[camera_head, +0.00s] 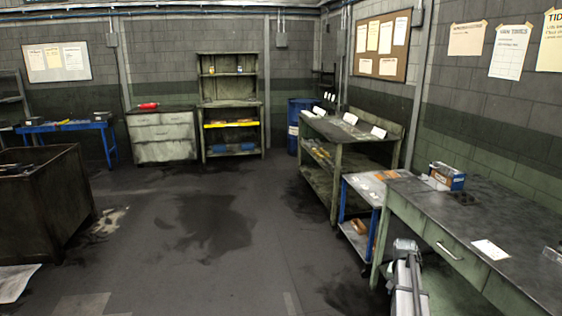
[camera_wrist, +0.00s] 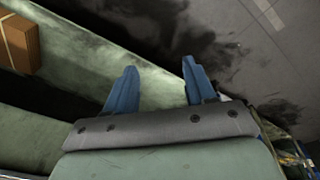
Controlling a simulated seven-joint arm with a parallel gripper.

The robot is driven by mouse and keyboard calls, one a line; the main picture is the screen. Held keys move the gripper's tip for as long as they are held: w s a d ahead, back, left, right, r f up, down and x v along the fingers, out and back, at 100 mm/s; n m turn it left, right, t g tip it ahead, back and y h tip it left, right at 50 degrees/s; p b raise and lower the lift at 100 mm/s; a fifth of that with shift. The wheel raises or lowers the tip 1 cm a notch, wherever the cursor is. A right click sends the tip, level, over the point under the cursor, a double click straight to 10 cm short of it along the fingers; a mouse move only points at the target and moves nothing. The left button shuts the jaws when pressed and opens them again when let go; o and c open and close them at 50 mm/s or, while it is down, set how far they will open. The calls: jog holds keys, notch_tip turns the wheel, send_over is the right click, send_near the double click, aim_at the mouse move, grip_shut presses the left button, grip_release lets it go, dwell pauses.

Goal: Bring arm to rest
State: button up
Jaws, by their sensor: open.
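My gripper (camera_wrist: 160,68) shows in the wrist view with its two blue fingers spread wide. Nothing is held between them. Behind the fingers are a pale green worn surface and dark stained floor. In the head view part of my arm (camera_head: 405,275) stands at the bottom right, beside the front of the green workbench (camera_head: 440,215). I cannot make out the fingers in that view.
A brown box (camera_wrist: 18,44) lies at the upper left of the wrist view. In the head view, a blue-framed cart (camera_head: 359,243) and a shelved bench (camera_head: 335,130) stand beyond the workbench. A rusty bin (camera_head: 40,210) is at left. The middle floor (camera_head: 200,250) is clear.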

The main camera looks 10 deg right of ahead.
jog(key=s+a+f+n+y, duration=0.1)
jog(key=s+a+f+n, duration=0.25)
jog(key=a, duration=1.05)
jog(key=s+a+f+n, duration=0.3)
jog(key=s+a+f, duration=0.15)
jog(key=a, duration=0.85)
jog(key=s+a+f+n+y, duration=0.1)
jog(key=s+a+f+n, duration=0.3)
jog(key=a, duration=1)
jog(key=s+f+g, duration=0.3)
jog(key=s+f, duration=0.7)
jog(key=s, duration=0.4)
jog(key=s+f+m+g, duration=0.1)
jog(key=s+f+g, duration=0.3)
jog(key=s+f, duration=0.7)
jog(key=s, duration=0.4)
jog(key=shift+d+f, duration=0.15)
jog(key=shift+d, duration=0.2)
jog(key=shift+w, duration=0.1)
